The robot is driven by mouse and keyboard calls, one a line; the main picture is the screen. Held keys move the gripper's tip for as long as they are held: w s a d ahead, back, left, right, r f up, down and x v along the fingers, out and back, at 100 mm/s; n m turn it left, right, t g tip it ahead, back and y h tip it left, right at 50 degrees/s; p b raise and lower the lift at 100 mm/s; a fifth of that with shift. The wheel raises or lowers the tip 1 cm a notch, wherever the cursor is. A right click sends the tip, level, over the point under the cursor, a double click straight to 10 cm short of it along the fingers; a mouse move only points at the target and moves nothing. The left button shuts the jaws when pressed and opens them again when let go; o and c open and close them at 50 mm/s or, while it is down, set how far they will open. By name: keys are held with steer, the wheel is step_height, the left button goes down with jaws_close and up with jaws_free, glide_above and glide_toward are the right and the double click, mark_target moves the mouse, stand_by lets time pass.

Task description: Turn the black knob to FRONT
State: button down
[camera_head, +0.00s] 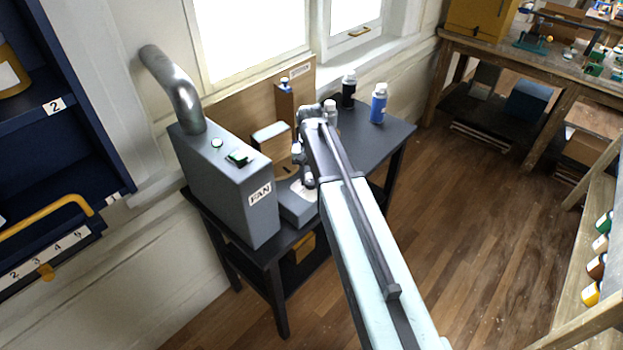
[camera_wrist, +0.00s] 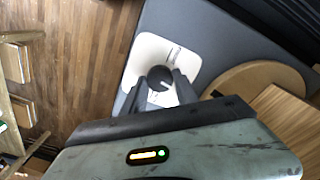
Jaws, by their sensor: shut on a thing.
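The black knob (camera_wrist: 158,74) sits on a pale square dial plate (camera_wrist: 143,52) in the wrist view. A light pointer line shows on the knob, slanting to the lower right in that picture. Small lettering is on the plate, too small to read surely. My gripper (camera_wrist: 161,82) has its two grey fingers on either side of the knob, shut on it. In the head view my arm hides the knob; part of the pale plate (camera_head: 304,192) shows on the grey machine (camera_head: 296,208) beside the fan box.
The grey FAN box (camera_head: 232,190) with a pipe and a green switch stands left of the machine. Bottles, one blue (camera_head: 378,104) and one black (camera_head: 348,90), stand at the back of the dark table (camera_head: 392,132). Wooden floor lies open to the right.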

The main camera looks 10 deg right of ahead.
steer(key=n, duration=0.5)
steer(key=shift+w+n, duration=0.15)
steer(key=shift+n, duration=0.15)
steer(key=n, duration=1.4)
stand_by(0.4)
steer(key=c, duration=0.9)
jaws_free()
steer(key=shift+c, duration=0.2)
